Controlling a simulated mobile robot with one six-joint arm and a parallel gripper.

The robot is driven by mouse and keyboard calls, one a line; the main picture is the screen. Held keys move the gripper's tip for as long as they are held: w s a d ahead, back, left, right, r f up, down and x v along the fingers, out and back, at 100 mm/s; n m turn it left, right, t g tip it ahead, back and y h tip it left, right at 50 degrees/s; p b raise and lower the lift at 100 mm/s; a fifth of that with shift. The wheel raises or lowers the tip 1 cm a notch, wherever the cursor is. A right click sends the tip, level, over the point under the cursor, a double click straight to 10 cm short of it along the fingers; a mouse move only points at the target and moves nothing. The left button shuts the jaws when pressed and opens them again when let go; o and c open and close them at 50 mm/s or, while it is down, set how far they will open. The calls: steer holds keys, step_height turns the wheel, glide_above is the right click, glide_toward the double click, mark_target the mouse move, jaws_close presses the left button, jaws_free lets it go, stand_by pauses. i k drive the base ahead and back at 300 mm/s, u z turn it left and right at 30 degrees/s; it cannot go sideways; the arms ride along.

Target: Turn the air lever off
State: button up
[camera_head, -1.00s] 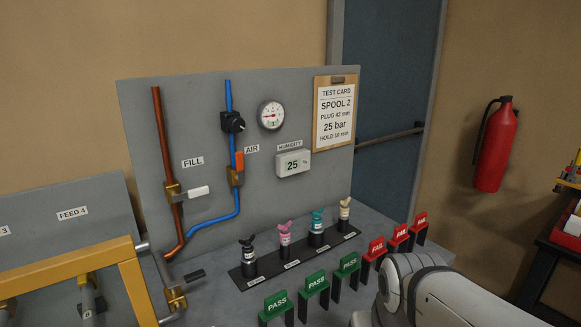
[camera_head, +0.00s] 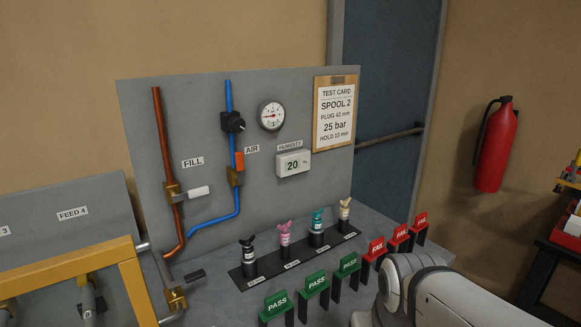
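The air lever (camera_head: 239,161) is a short orange handle on a brass valve (camera_head: 235,178) in the blue pipe (camera_head: 230,125), left of the AIR label (camera_head: 252,149). The handle stands upright, in line with the pipe. A white fill lever (camera_head: 199,191) sticks out sideways from the brass valve on the copper pipe (camera_head: 161,140). My arm shows at the bottom right, but my gripper is out of view. Nothing touches the air lever.
A pressure gauge (camera_head: 271,116) and a humidity display (camera_head: 293,164) reading 20 are on the grey panel. Several coloured plugs (camera_head: 317,230) stand on a black strip below. Green PASS (camera_head: 314,283) and red FAIL tags (camera_head: 376,248) stand in front. A yellow frame (camera_head: 75,267) is at left.

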mark_target(238, 155)
steer(key=u, duration=1.05)
steer(key=k, duration=0.75)
steer(key=z, duration=0.25)
steer(key=i, duration=1)
steer(key=z, duration=0.05)
